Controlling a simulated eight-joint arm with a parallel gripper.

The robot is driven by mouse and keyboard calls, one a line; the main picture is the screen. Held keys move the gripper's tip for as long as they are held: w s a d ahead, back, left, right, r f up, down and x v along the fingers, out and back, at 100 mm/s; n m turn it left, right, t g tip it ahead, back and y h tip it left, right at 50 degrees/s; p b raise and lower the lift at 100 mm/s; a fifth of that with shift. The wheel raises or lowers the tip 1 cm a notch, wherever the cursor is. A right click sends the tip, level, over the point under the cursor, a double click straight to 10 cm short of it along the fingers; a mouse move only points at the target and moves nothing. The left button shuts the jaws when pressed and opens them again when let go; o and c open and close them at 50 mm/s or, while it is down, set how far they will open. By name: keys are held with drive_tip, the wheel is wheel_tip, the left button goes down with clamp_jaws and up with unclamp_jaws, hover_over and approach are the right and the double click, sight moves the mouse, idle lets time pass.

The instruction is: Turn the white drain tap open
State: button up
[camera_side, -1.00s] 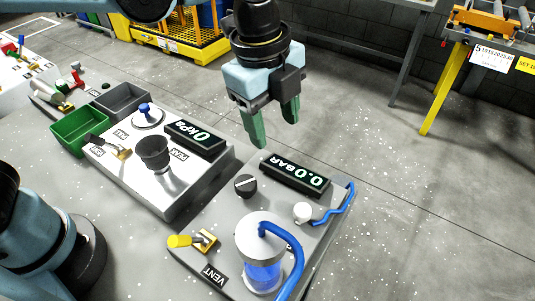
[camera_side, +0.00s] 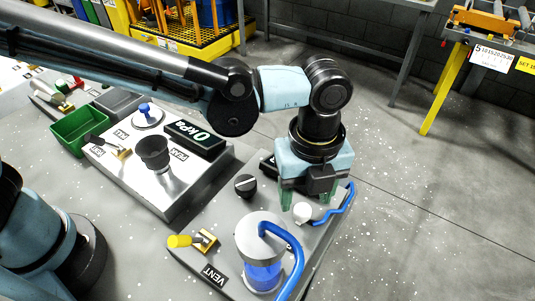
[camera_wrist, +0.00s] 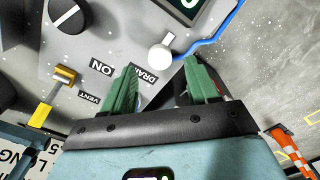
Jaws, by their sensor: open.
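The white drain tap (camera_side: 302,211) is a round knob near the right edge of the grey panel, with a blue hose running from it. In the wrist view the white tap (camera_wrist: 161,58) shows just beyond the fingertips, between their lines, near the DRAIN label (camera_wrist: 145,76). My gripper (camera_side: 305,196) is open, with green fingers pointing down over the panel beside the tap. In the wrist view my gripper (camera_wrist: 160,72) has a clear gap between its fingers and holds nothing. Whether a finger touches the tap cannot be told.
A black knob (camera_side: 245,185) and a yellow-handled vent valve (camera_side: 190,241) are left of the tap. A clear cylinder (camera_side: 262,255) with blue liquid and a thick blue hose stands in front. The 0.0 BAR display is mostly hidden behind my gripper.

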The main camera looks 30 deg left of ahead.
sight(303, 209)
drive_tip(key=shift+f, duration=1.8)
drive_tip(key=c, duration=1)
drive_tip(key=shift+c, duration=0.2)
